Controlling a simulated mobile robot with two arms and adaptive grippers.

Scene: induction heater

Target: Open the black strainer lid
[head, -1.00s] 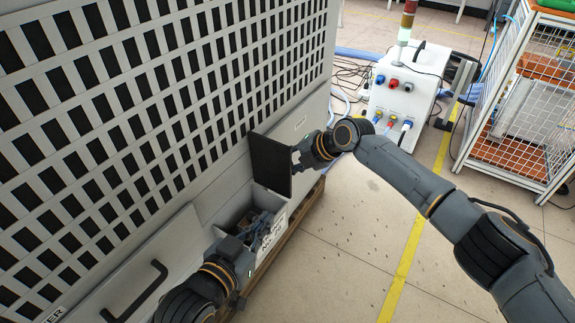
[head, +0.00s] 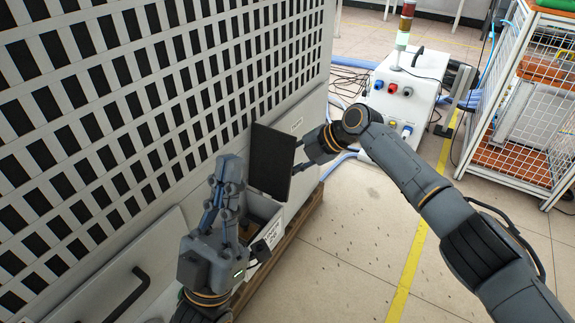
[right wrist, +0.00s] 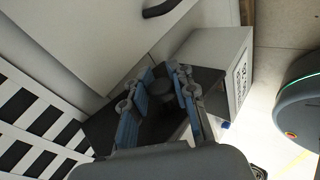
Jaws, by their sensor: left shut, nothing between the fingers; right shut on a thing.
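The black strainer lid (head: 270,162) stands raised, nearly upright, at the back edge of a light grey box (head: 262,208) low on the machine. My right gripper (head: 302,156) reaches the lid from the right and is partly hidden by it. In the right wrist view its fingers (right wrist: 160,82) close around a dark round part of the lid (right wrist: 208,84). My left gripper (head: 228,162) is shut and empty, fingers pointing up, just left of the lid and in front of the box. It hides part of the box's opening.
The perforated machine panel (head: 130,110) rises on the left, with a black handle (head: 130,292) low in front. A white unit with coloured sockets (head: 400,95) and a wire-mesh cart (head: 515,110) stand at the right.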

